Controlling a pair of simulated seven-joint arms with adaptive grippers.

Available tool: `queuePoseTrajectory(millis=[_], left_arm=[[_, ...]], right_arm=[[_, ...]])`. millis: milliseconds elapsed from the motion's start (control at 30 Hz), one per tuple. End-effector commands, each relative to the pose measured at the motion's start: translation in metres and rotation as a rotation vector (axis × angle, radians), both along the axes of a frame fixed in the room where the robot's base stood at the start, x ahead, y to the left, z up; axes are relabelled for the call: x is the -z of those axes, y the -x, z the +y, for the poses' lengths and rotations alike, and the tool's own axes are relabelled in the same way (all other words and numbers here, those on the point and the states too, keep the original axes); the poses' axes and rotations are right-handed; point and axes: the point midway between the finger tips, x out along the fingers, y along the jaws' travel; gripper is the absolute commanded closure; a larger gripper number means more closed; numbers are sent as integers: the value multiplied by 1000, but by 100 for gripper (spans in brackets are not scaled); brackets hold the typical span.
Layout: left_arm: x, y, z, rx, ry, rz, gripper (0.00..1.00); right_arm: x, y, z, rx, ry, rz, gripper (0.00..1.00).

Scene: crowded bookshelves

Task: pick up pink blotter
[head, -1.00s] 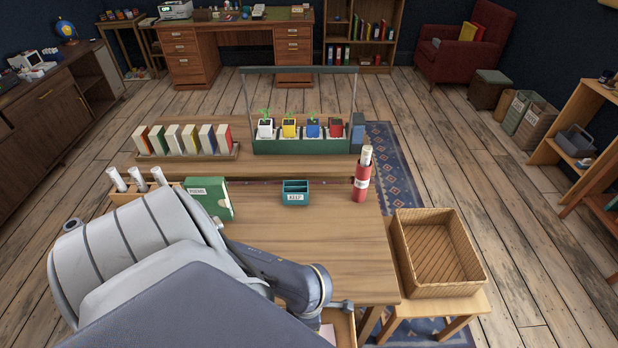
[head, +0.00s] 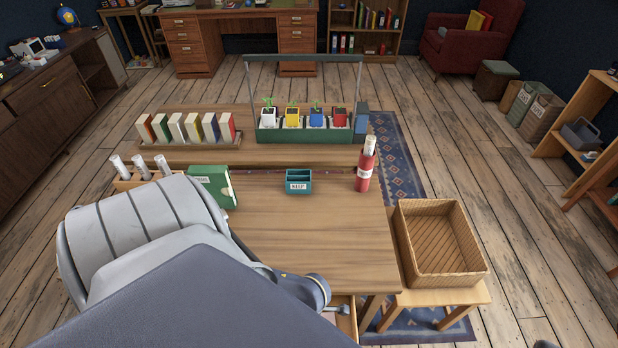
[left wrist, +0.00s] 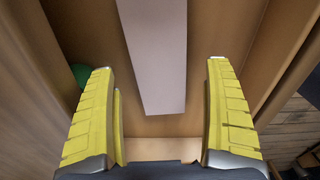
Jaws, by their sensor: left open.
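The pink blotter (left wrist: 157,55) is a pale pink, flat, long piece lying inside an open wooden drawer in the left wrist view. My left gripper (left wrist: 161,68) is open, with its yellow-padded fingers on either side of the blotter's near part and nothing held between them. I cannot tell how far above the blotter the fingertips are. The drawer (head: 347,320) shows at the table's front edge. My right gripper is not in view.
A green object (left wrist: 82,75) lies left of the left finger. The drawer walls are close on both sides. On the table (head: 320,235) stand a teal KEEP box (head: 298,182), a red cylinder (head: 364,170) and a green box (head: 215,185). A wicker basket (head: 440,280) is at right.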

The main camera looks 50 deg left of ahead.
Motion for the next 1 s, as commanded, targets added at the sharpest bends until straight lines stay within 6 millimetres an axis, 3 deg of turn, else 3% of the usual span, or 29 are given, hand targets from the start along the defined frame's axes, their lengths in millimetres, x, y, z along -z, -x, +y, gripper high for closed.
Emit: queuePoseTrajectory(millis=[200, 567, 1000], left_arm=[[22, 0, 0, -1, 0, 1, 15], [26, 0, 0, 0, 0, 0, 15], [26, 0, 0, 0, 0, 0, 66]], right_arm=[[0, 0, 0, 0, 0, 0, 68], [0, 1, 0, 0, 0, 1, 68], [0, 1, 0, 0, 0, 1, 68]])
